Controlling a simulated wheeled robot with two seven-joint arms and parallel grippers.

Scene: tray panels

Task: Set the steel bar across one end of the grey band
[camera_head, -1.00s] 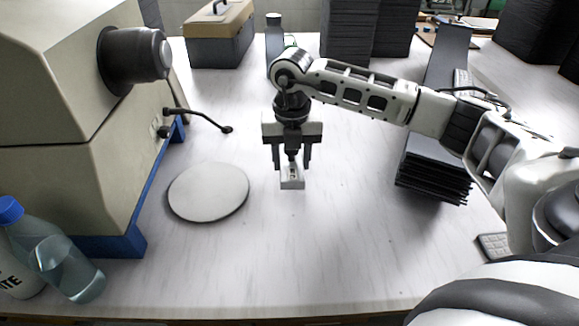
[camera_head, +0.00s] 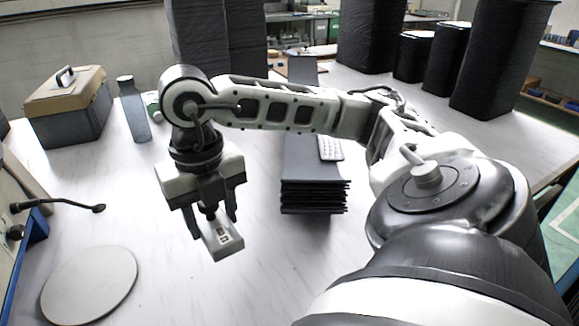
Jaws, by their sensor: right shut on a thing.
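My right gripper (camera_head: 213,221) is shut on a small pale grey bar (camera_head: 226,243) with dark markings on its top, which I take for the steel bar. The bar sticks out below the fingers, tilted in the picture, and seems held above the white table; the gap is hard to judge. A dark grey flat strip (camera_head: 302,163), perhaps the grey band, lies to the right of the gripper, apart from it. It tops a pile of thin dark sheets (camera_head: 313,198) and runs away behind my right arm, which hides its middle. My left gripper is not in view.
A round pale disc (camera_head: 88,287) lies at the lower left. A toolbox (camera_head: 70,112), a bottle (camera_head: 134,110) and tall dark stacks (camera_head: 503,55) stand farther back. A keypad (camera_head: 330,148) sits beside the strip. The table (camera_head: 255,290) is bare between disc and pile.

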